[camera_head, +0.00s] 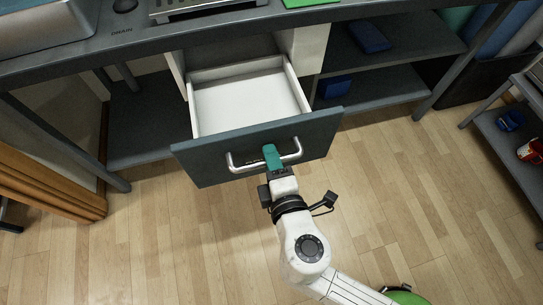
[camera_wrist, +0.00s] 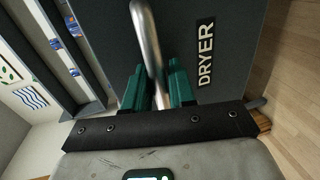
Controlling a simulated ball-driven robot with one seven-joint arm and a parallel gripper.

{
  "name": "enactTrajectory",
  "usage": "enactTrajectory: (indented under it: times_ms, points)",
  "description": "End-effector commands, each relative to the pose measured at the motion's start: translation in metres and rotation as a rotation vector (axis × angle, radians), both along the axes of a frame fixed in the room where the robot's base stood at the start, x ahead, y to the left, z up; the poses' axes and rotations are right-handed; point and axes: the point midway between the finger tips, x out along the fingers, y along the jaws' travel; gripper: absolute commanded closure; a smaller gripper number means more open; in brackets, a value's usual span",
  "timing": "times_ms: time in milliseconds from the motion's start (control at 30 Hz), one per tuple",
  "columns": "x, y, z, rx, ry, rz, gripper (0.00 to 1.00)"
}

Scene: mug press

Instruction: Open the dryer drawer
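The dryer drawer (camera_head: 215,158) is pulled out from under the counter, and its white inside (camera_head: 245,103) looks empty. Its grey-blue front carries a silver bar handle (camera_head: 237,166). My gripper (camera_head: 271,155) is at the middle of the handle, with its green fingers on it. In the wrist view the handle (camera_wrist: 147,40) runs between the two green fingers (camera_wrist: 158,88), one on each side. The fingers look closed around the bar, though the contact itself is partly hidden. The label DRYER (camera_wrist: 206,53) shows on the drawer front.
The dark counter (camera_head: 140,42) runs above the drawer. Open shelves (camera_head: 385,85) with blue items stand to the right. A cart (camera_head: 510,150) with a red and a blue item is at the far right. The wooden floor (camera_head: 150,240) in front is mostly clear.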

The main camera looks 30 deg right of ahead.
Motion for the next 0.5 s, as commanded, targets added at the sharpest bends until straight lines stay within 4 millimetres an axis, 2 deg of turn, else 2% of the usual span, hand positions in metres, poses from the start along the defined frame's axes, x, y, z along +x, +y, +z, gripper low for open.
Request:
enactTrajectory:
  times_ms: [33,133,367,500]
  points:
    - [0.0001,-0.0002,-0.0002,0.000,0.000,0.000,0.70]
    - [0.0002,-0.0002,0.0002,0.000,-0.001,0.000,0.61]
    - [-0.0003,0.0001,0.0007,0.000,-0.001,0.000,0.61]
    - [-0.0094,0.0033,0.0022,0.000,-0.001,0.001,0.61]
